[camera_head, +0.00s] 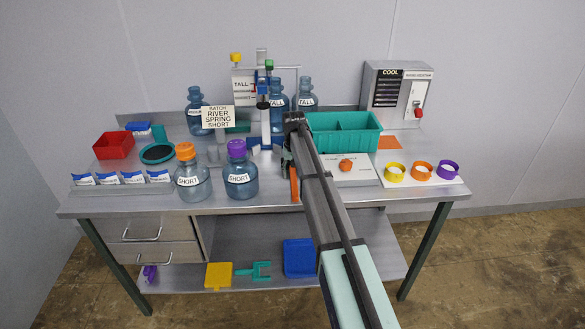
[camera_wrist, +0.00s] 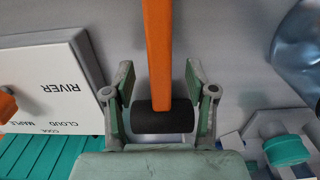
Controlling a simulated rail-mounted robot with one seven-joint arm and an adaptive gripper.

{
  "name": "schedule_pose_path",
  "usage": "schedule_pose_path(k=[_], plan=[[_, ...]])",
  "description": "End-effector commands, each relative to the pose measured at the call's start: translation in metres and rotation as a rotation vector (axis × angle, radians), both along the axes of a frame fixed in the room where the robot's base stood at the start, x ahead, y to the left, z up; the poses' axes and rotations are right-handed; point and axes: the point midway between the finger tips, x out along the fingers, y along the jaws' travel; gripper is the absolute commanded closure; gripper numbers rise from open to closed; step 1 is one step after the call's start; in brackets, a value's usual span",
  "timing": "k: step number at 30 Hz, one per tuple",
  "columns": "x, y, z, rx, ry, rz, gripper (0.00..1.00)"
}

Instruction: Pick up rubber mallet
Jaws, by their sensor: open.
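The rubber mallet has an orange handle (camera_head: 294,187) and lies on the tabletop near its front edge, in the middle of the bench. In the wrist view its black head (camera_wrist: 165,118) is between my two fingers, with the orange handle (camera_wrist: 157,45) running away past the fingertips. My gripper (camera_wrist: 159,85) is open around the head, with a small gap visible beside the left finger. In the head view my gripper (camera_head: 286,157) is mostly hidden by my arm, and so is the mallet head.
A purple-capped jug (camera_head: 241,176) stands just left of the mallet; an orange-capped jug (camera_head: 192,178) is beside it. A white labelled panel (camera_head: 340,178) lies right of the mallet. A teal bin (camera_head: 370,142) stands behind the panel. Colored rings (camera_head: 422,172) sit at the right.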

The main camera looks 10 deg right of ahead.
Motion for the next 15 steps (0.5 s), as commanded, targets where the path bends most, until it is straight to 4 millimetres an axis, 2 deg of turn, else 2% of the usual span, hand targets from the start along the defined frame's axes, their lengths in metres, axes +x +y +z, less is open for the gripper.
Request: schedule_pose_path(k=[6,13,14,15], plan=[[-0.001,0.0,-0.023,0.0,0.002,0.0,0.44],[-0.001,0.0,-0.025,0.0,0.0,0.0,0.44],[-0.001,0.0,-0.025,0.0,0.0,0.0,0.47],[-0.001,0.0,-0.025,0.0,0.0,0.0,0.61]])
